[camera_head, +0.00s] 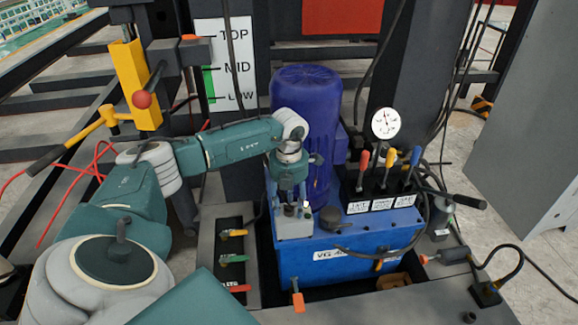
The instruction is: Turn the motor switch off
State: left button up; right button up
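A small grey box (294,226) with small upright parts on top sits at the left front of the blue hydraulic unit; it looks like the motor switch box. My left gripper (291,197) points down just above this box, in front of the blue motor (306,100). Its fingers are small and partly hidden by the wrist, so I cannot tell whether they are open or touching the switch. The switch's position is not clear. My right gripper is not in view.
The blue tank (330,262) carries red, yellow and blue-handled levers (389,160) and a round gauge (386,123) at the right. Colored valve handles (233,258) sit left of the tank. A TOP/MID/LOW sign (232,42) and a yellow post (134,80) stand behind.

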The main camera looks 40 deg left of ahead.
aim_at(289, 206)
pick_arm(q)
notch_tip(289, 206, up, 12)
dwell(0.6)
dwell(0.5)
